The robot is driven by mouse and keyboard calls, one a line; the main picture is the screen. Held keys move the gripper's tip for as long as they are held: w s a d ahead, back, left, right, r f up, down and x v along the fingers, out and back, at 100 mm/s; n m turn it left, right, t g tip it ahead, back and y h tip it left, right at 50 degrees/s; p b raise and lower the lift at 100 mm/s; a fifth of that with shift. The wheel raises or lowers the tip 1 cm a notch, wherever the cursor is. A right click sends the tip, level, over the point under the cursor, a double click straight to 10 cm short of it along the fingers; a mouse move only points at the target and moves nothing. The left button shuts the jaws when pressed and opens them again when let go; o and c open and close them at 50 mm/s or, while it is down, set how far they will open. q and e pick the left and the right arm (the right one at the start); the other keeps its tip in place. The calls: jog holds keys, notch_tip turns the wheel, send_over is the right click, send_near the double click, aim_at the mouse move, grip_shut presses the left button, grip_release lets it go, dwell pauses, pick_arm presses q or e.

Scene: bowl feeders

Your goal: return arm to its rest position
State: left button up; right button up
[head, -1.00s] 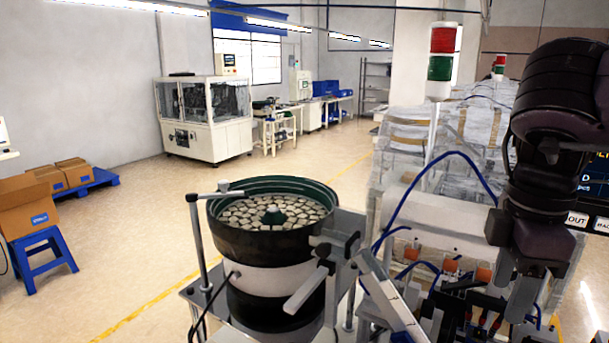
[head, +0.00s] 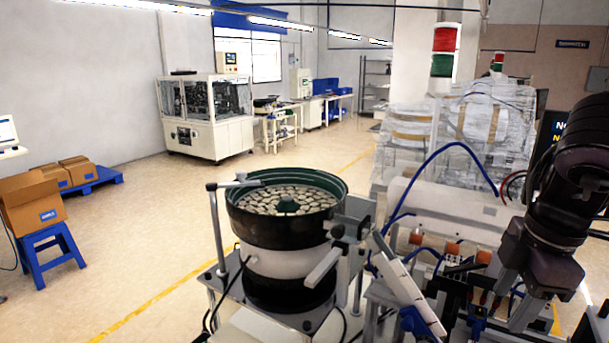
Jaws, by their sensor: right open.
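My right arm (head: 570,190) comes in at the right edge, black and bent, reaching down and to the left. My right gripper (head: 511,297) is at its lower end, low in the right part of the head view. Its fingers are apart and I see nothing held between them. They are over or in front of the machine's fixtures (head: 472,300); I cannot tell how much height lies between. My left gripper does not show.
A bowl feeder (head: 290,235) full of pale round parts stands at the centre, left of my gripper. A slanted grey rail (head: 408,285), blue hoses (head: 440,150) and a signal tower (head: 443,60) are close by. The floor at left is mostly clear.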

jog(key=w+f+m+t+y, duration=0.25)
jog(key=f+t, duration=0.55)
jog(key=f, duration=1.4)
jog(key=s+a+f+m+g+h, duration=0.2)
jog(key=s+a+f+m+g, duration=0.15)
jog(key=s+a+m, duration=0.35)
jog(key=s+a+f+m+g+h, duration=0.15)
jog(key=s+a+f+m, duration=0.25)
jog(key=s, duration=0.4)
notch_tip(320, 180, down, 42)
jog(key=s+g+b, duration=0.2)
jog(key=s+b, duration=0.1)
jog(key=b, duration=0.9)
pick_arm(q)
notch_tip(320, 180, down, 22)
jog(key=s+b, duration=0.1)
jog(key=b, duration=0.8)
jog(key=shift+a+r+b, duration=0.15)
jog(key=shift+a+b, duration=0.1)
jog(key=shift+b, duration=0.05)
pick_arm(e)
jog(key=s+d+f, duration=0.2)
jog(key=s+f, duration=0.7)
jog(key=f, duration=0.5)
jog(key=s+d+f+g, duration=0.1)
jog(key=s+f, duration=0.9)
jog(key=f, duration=0.3)
jog(key=shift+s+d+f, duration=0.15)
jog(key=shift+d+f, duration=0.25)
